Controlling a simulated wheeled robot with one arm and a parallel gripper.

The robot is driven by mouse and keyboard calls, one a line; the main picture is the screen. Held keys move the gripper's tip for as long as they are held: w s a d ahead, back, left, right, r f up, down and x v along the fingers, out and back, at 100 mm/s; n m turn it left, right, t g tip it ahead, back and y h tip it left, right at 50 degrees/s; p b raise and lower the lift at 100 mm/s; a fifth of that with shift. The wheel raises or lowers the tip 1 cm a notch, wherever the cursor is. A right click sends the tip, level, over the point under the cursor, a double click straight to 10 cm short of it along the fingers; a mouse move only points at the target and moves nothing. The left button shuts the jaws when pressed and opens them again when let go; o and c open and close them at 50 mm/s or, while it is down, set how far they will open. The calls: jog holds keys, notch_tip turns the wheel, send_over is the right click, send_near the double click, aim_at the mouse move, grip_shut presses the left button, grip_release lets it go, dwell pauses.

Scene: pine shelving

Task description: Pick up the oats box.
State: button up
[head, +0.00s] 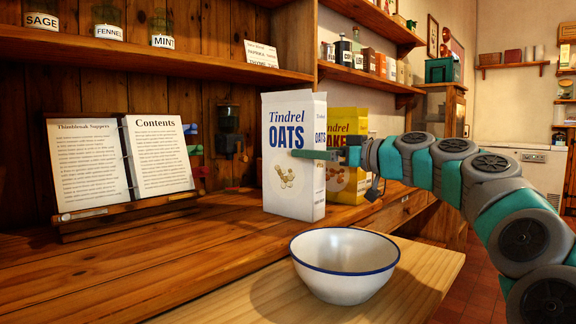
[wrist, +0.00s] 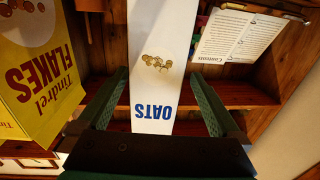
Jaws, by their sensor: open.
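The oats box (head: 287,185), white with blue lettering, stands upright on the wooden counter. It also shows upside down in the wrist view (wrist: 158,35), its narrow side facing the camera between the two fingers. My gripper (head: 318,154) is open at the box's right side. In the head view one finger reaches across the upper middle of the box front, and the other finger is hidden. In the wrist view the fingers of my gripper (wrist: 160,75) stand on either side of the box, with a gap showing near their bases. I cannot tell whether either finger touches it.
A yellow flakes box (head: 346,125) stands close behind and right of the oats box. A white bowl (head: 345,285) with a blue rim stands in front on a pale board. An open cookbook (head: 120,160) stands at left. A shelf with jars (head: 109,22) runs above.

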jog(key=p+x, duration=0.1)
jog(key=x, duration=0.5)
jog(key=shift+w+r+p, duration=0.2)
jog(key=shift+w+p, duration=0.15)
jog(key=shift+p, duration=0.05)
jog(key=shift+a, duration=0.1)
jog(key=c, duration=1.5)
